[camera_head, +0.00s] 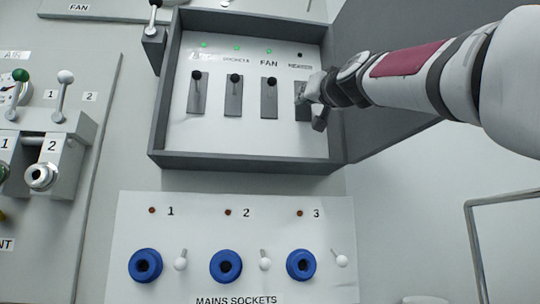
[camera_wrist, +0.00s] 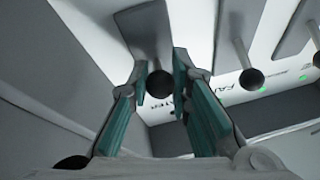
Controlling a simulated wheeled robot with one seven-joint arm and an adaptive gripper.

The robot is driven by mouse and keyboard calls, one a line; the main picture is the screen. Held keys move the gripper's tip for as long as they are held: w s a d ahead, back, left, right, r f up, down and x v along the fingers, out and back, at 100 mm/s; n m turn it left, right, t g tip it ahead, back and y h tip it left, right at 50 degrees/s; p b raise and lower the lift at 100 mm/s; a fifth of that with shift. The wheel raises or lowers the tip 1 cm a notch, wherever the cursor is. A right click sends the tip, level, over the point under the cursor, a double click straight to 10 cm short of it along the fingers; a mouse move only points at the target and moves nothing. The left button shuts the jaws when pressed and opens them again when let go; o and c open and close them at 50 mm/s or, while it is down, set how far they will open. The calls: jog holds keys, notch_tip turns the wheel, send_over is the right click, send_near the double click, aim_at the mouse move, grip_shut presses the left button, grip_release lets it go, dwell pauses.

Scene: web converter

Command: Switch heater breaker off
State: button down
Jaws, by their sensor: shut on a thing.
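The heater breaker is the rightmost of the row in the grey breaker box; its dark plate (camera_head: 303,112) shows partly behind my gripper (camera_head: 314,101). The lamp (camera_head: 299,54) above the HEATER label is dark. In the wrist view my gripper (camera_wrist: 160,76) has its teal-padded fingers closed around the heater lever's black knob (camera_wrist: 160,84). The head view hides the lever itself, so its tilt is hard to tell there.
The fan breaker (camera_head: 269,95) stands just left, with two more breakers beyond it; their lamps are green. The box's open door (camera_head: 375,60) is at right. Below are mains sockets with blue rings (camera_head: 225,266). The wall right of the sockets is clear.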

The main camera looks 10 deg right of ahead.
jog(key=shift+w+f+t+b, duration=0.15)
jog(key=shift+t+b, duration=0.45)
jog(key=shift+b, duration=1.5)
jog(key=c, duration=1.4)
grip_release()
jog(key=shift+c, duration=0.2)
jog(key=shift+s+f, duration=0.1)
jog(key=shift+s, duration=0.1)
jog(key=v, duration=1.1)
jog(key=shift+s+f, duration=0.2)
jog(key=shift+s, duration=0.1)
jog(key=shift+d, duration=0.1)
